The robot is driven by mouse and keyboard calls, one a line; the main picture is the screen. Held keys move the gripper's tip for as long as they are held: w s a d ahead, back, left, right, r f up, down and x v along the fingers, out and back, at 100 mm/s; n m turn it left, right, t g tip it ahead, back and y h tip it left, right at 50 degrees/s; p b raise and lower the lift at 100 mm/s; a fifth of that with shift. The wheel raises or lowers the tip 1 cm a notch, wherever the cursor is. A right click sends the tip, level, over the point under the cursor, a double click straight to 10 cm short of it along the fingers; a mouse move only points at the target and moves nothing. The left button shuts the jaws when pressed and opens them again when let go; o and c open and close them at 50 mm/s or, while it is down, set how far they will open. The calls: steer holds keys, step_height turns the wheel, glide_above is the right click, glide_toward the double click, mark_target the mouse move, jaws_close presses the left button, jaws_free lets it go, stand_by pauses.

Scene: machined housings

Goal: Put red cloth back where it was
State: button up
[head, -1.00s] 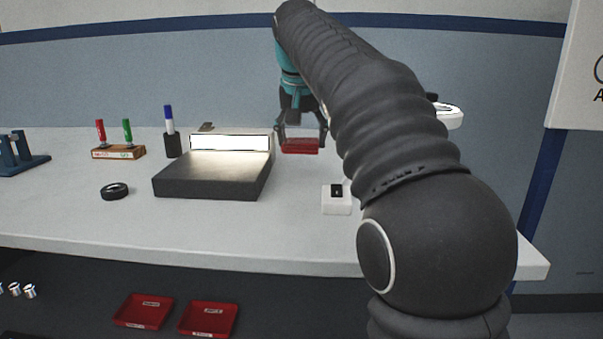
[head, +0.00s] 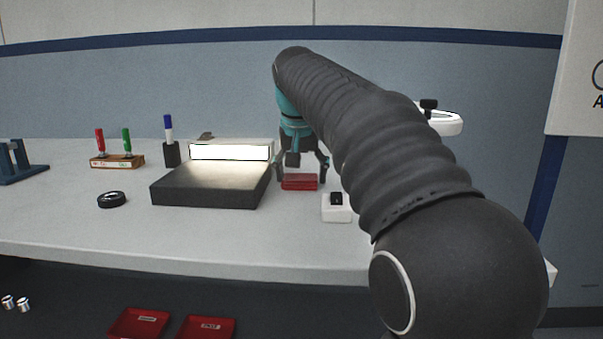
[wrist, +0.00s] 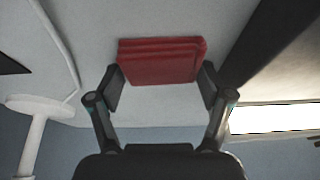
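The red cloth (head: 300,182) is a folded, layered pad. In the head view it is low over the white table, right of the dark box with the bright panel. The wrist view shows the cloth (wrist: 162,60) between my two fingers, their tips at its left and right edges. My gripper (head: 303,174) points down and is shut on the cloth; it also shows in the wrist view (wrist: 161,88). I cannot tell whether the cloth's underside touches the table.
The dark box (head: 205,190) with a lit panel stands close left of the cloth. A white block with a black top (head: 336,208) is in front to the right. A black ring (head: 112,200) and a marker holder (head: 117,161) are left. Red trays (head: 140,324) lie below.

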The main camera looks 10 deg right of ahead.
steer(key=shift+o, duration=0.5)
steer(key=shift+r, duration=0.15)
steer(key=shift+s+r, duration=0.1)
steer(key=shift+r, duration=0.25)
steer(key=p+v, duration=0.3)
steer(key=v, duration=0.8)
